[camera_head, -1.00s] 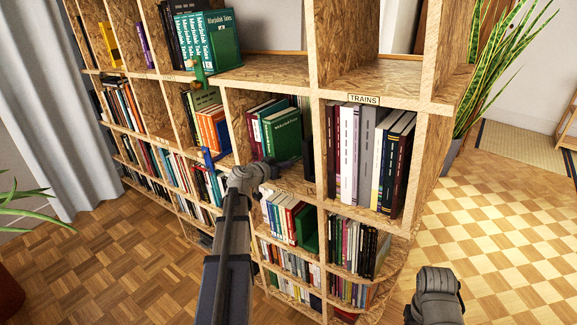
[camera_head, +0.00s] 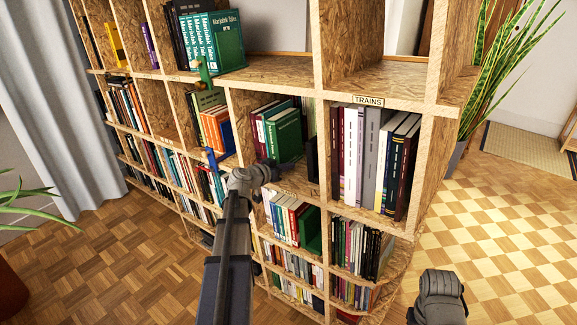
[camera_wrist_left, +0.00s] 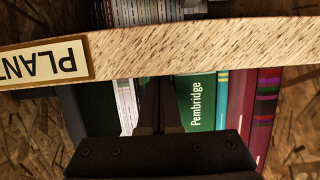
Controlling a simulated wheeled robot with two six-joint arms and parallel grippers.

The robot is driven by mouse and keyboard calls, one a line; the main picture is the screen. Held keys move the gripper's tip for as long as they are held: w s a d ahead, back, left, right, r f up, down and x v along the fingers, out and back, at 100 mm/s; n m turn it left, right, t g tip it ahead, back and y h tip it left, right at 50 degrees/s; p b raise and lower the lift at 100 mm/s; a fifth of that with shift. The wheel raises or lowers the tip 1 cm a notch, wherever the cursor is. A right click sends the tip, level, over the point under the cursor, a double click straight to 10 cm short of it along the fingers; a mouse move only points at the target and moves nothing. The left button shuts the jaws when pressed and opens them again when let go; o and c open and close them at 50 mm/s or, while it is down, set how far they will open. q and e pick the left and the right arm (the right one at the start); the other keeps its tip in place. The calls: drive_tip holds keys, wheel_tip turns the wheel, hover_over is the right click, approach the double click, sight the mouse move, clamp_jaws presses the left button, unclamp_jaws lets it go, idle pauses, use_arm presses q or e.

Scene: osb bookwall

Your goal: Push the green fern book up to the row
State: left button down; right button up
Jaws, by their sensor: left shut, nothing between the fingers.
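The green book (camera_head: 284,136) stands in the middle bay of the bookcase, right of a short row of red and green books (camera_head: 257,125). In the left wrist view, which shows the shelf upside down, its spine (camera_wrist_left: 198,110) reads "Pembridge", beside teal and red spines (camera_wrist_left: 240,112). My left gripper (camera_head: 292,162) is shut and empty, low in the bay at the book's right side. Its fingers (camera_wrist_left: 160,105) lie alongside the green book; I cannot tell whether they touch it. My right gripper is not visible; only part of that arm shows at the lower right.
A dark bookend (camera_head: 312,158) stands at the bay's right side. The shelf edge (camera_wrist_left: 200,48) with its "PLANT" label (camera_wrist_left: 45,63) crosses the wrist view. The "TRAINS" bay (camera_head: 375,160) is full of books. A wooden upright (camera_head: 325,150) separates the bays.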

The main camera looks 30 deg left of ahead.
use_arm(q)
drive_tip(key=s, duration=0.9)
drive_tip(key=shift+a, duration=0.2)
idle(0.4)
